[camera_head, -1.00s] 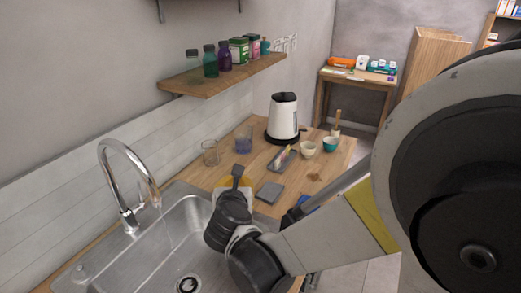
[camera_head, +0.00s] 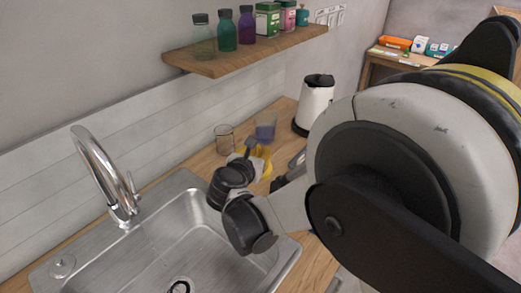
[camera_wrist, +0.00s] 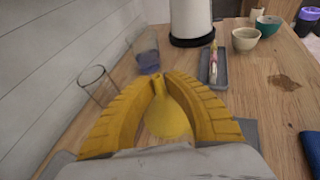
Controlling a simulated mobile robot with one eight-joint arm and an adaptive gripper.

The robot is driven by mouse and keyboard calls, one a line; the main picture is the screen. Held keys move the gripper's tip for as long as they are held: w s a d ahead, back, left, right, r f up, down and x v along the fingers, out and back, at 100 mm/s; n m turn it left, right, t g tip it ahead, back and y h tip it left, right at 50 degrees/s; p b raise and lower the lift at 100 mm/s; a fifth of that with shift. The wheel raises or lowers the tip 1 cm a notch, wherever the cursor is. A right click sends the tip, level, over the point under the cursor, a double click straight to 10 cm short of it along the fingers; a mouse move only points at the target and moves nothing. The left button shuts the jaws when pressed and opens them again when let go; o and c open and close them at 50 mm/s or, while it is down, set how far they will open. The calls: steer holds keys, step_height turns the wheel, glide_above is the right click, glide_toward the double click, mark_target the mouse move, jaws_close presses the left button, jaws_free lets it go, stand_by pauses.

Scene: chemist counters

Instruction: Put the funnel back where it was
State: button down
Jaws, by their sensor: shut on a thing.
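My gripper (camera_wrist: 160,84) has yellow ribbed fingers, and they close around a yellow funnel (camera_wrist: 168,118). The funnel's narrow end points up and away in the wrist view, with its wide part nearer the wrist. In the head view my gripper (camera_head: 258,162) is over the wooden counter (camera_head: 205,160), just past the sink's far edge. The funnel is hard to tell from the yellow fingers there. I cannot tell whether the funnel touches the counter.
A clear beaker (camera_wrist: 97,86) and a blue-filled beaker (camera_wrist: 147,58) stand left of my gripper. A kettle (camera_wrist: 191,22) is behind, with a grey tray (camera_wrist: 214,68) and two bowls (camera_wrist: 246,39) (camera_wrist: 267,25) to the right. The sink (camera_head: 175,235) and faucet (camera_head: 105,175) are nearer. A shelf (camera_head: 245,50) holds bottles.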

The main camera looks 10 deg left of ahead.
steer(key=shift+w+a+f+b, duration=0.15)
steer(key=shift+w+a+f, duration=0.1)
steer(key=shift+a+f, duration=0.3)
steer(key=shift+w+a+f+b, duration=0.15)
steer(key=shift+w+a+f, duration=0.15)
steer(key=shift+a, duration=0.3)
steer(key=shift+d+f+b, duration=0.1)
steer(key=shift+f+b, duration=0.8)
steer(key=shift+f, duration=0.95)
steer(key=shift+f, duration=0.25)
steer(key=c, duration=1.4)
jaws_free()
steer(key=shift+r, duration=0.1)
steer(key=shift+c, duration=0.2)
